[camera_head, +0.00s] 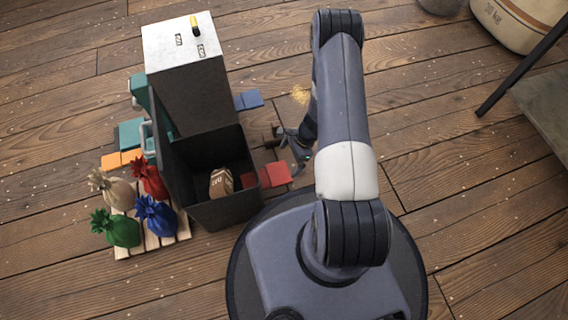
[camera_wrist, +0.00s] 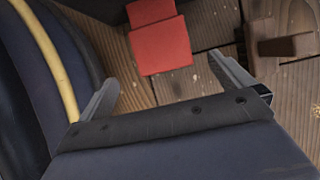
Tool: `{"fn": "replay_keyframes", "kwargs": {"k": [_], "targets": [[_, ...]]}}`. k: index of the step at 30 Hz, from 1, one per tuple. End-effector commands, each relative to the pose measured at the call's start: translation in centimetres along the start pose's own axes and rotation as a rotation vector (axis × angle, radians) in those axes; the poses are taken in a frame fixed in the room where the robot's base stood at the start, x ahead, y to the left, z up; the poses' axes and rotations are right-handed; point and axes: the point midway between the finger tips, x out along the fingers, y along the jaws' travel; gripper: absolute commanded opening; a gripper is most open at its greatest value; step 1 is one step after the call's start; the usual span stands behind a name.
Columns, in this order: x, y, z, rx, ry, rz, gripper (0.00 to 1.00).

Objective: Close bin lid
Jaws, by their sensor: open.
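A dark open-topped bin (camera_head: 226,212) stands left of my base in the head view, with a brown, pale-striped bag (camera_head: 221,182) inside. A tall dark box with a pale top (camera_head: 180,42) rises behind it. A dark upright panel borders the bin's left side; I cannot tell whether it is the lid. My gripper (camera_head: 298,152) is low, right of the bin, partly hidden by my arm. In the wrist view my gripper (camera_wrist: 168,92) is open, with nothing between its fingers. A red flat piece (camera_head: 268,176) lies beside the bin; it also shows in the wrist view (camera_wrist: 160,45).
Tied sacks, red (camera_head: 149,178), blue (camera_head: 155,215), green (camera_head: 122,229) and beige (camera_head: 115,188), sit on a wooden pallet (camera_head: 152,239) at left. A blue flat piece (camera_head: 249,100) lies beside the tall box. Floor at right is mostly clear.

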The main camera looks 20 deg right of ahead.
Motion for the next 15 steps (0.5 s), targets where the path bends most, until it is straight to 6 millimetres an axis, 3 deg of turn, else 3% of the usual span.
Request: {"fn": "replay_keyframes", "kwargs": {"k": [1,4,15], "targets": [[-1.5,0.0,0.5,-0.001,0.015,-0.001,1.0],[-1.4,0.1,0.4,0.001,0.03,-0.001,1.0],[5.4,0.1,0.0,0.0,0.031,0.0,1.0]]}}
